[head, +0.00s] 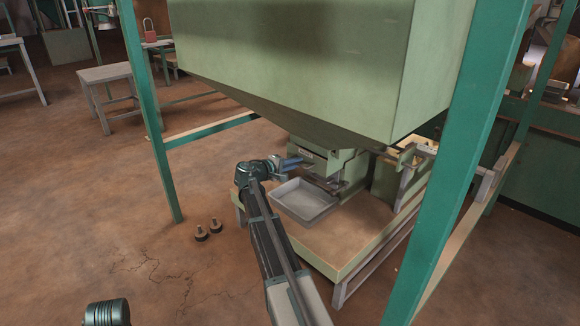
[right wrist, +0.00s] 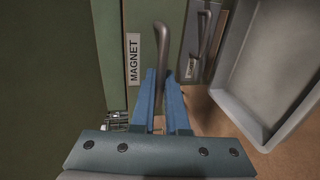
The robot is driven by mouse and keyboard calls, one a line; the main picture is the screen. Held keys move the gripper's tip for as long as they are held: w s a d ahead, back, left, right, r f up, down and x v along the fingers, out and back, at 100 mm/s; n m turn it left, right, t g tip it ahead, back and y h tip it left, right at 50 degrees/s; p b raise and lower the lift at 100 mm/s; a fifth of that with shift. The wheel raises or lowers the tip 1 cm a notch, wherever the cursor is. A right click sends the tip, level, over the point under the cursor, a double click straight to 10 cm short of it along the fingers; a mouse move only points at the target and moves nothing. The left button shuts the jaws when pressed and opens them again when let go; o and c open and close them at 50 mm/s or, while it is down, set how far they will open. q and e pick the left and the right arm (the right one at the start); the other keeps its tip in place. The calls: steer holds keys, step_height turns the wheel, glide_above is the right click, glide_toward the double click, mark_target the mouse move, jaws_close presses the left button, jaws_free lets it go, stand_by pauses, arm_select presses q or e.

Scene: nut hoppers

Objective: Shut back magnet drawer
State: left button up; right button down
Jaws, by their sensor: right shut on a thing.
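In the head view my right gripper (head: 292,162) reaches the green housing (head: 318,160) under the hopper. In the right wrist view its two blue fingers (right wrist: 160,80) are closed around a grey bar handle (right wrist: 162,38). The handle is on a green drawer front with a white MAGNET label (right wrist: 134,58). A metallic grid-like part (right wrist: 116,121) shows beside the fingers. I cannot tell how far the drawer stands out. A second handle (right wrist: 206,38) is on a panel to the right.
A grey tray (head: 303,201) lies on the low platform (head: 340,240) below the housing. Green frame posts (head: 147,110) stand around the large hopper (head: 300,60).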

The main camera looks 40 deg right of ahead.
steer(key=shift+w+d, duration=0.1)
steer(key=shift+d, duration=0.25)
steer(key=c, duration=0.9)
jaws_free()
steer(key=p+v, duration=0.3)
steer(key=v, duration=1)
steer(key=shift+a+r, duration=0.15)
steer(key=shift+a, duration=0.2)
